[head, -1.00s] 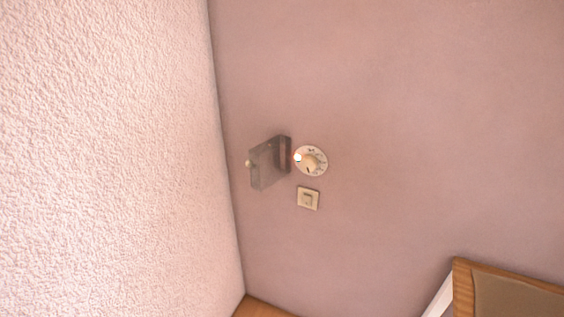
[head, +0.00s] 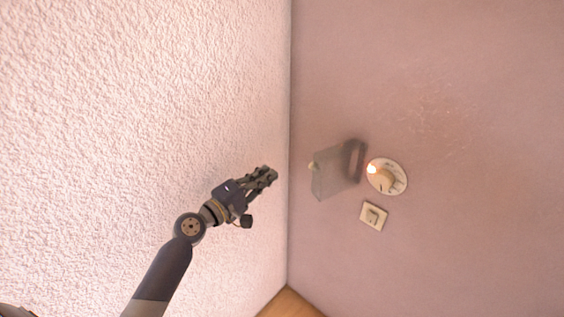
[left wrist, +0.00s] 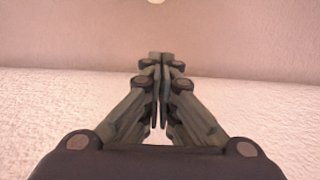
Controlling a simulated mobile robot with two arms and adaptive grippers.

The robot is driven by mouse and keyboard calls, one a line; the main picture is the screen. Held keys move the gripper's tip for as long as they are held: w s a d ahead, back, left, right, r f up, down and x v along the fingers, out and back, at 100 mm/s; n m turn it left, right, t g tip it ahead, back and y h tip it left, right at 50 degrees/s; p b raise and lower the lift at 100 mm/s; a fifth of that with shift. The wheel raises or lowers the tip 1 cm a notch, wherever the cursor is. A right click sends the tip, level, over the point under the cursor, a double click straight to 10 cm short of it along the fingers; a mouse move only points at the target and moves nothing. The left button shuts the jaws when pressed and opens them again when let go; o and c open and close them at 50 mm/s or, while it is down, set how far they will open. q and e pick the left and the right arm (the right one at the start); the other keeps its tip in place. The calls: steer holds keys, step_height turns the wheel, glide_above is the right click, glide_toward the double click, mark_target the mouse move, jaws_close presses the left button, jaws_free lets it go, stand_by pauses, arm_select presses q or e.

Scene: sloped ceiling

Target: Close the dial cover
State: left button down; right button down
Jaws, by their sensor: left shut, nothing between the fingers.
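The dial (head: 386,177) is a round white disc with a knob and a lit spot, on the pink wall in the head view. The dial cover (head: 334,174) is a translucent grey box, swung open to the left of the dial, with a small pale knob (head: 312,165) at its left edge. My left gripper (head: 271,173) is shut and empty, left of the cover and apart from it. In the left wrist view its fingers (left wrist: 161,58) are together, and a pale round thing (left wrist: 155,1) is cut off at the top edge. My right gripper is not in view.
A square switch (head: 373,216) sits on the wall below the dial. A rough white wall (head: 190,90) fills the left side and meets the pink wall at a corner. A strip of wooden floor (head: 290,303) shows at the bottom. The pink wall right of the dial is clear.

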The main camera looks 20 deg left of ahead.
arm_select(q)
steer(key=p+x, duration=0.2)
steer(key=x, duration=0.8)
steer(key=s+d+p, duration=0.2)
steer(key=d, duration=0.1)
steer(key=shift+s+r, duration=0.15)
steer(key=shift+s, duration=0.25)
steer(key=shift+d, duration=0.1)
